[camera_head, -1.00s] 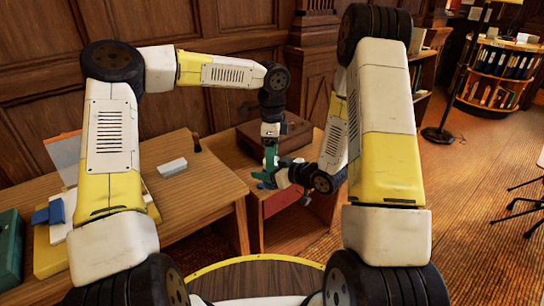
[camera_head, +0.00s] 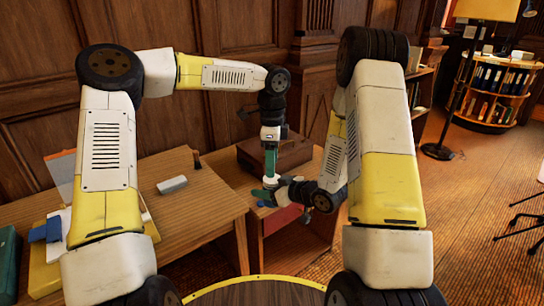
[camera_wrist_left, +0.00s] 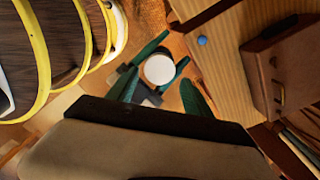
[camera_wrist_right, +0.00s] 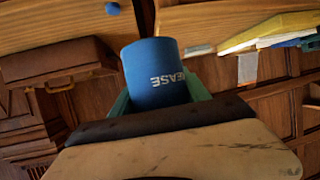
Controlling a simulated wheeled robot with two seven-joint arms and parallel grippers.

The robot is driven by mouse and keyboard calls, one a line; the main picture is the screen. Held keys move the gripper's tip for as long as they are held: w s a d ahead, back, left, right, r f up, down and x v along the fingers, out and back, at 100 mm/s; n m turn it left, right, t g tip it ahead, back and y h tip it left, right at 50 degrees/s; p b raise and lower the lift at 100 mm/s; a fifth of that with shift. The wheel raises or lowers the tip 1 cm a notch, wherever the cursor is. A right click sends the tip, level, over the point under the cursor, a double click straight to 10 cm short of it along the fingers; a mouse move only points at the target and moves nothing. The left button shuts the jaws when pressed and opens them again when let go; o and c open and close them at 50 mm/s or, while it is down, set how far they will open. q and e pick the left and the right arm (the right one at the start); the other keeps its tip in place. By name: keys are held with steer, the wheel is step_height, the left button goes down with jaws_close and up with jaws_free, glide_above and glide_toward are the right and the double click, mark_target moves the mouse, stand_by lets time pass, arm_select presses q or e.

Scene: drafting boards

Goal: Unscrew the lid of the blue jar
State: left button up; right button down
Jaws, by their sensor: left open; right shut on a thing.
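The blue jar (camera_wrist_right: 156,90) with white lettering stands between my right gripper's fingers in the right wrist view. My right gripper (camera_head: 268,191) is shut on it, holding it over the small cabinet at the centre of the head view. The jar's round white lid (camera_wrist_left: 159,69) faces up in the left wrist view; it also shows in the head view (camera_head: 271,181). My left gripper (camera_head: 270,172) points down just above the lid. Its green fingers are open, one on each side of the lid in the left wrist view (camera_wrist_left: 160,80). The jar's body is mostly hidden in the head view.
A brown case (camera_head: 290,150) lies behind the grippers on the cabinet with the red front (camera_head: 282,219). A wooden desk (camera_head: 195,215) at left bears a pale block (camera_head: 172,184). Wood panelling closes the back; open floor lies at right.

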arm_select(q)
steer(key=shift+f, duration=2.25)
steer(key=c, duration=1.1)
steer(key=o, duration=1.4)
steer(key=shift+r, duration=0.1)
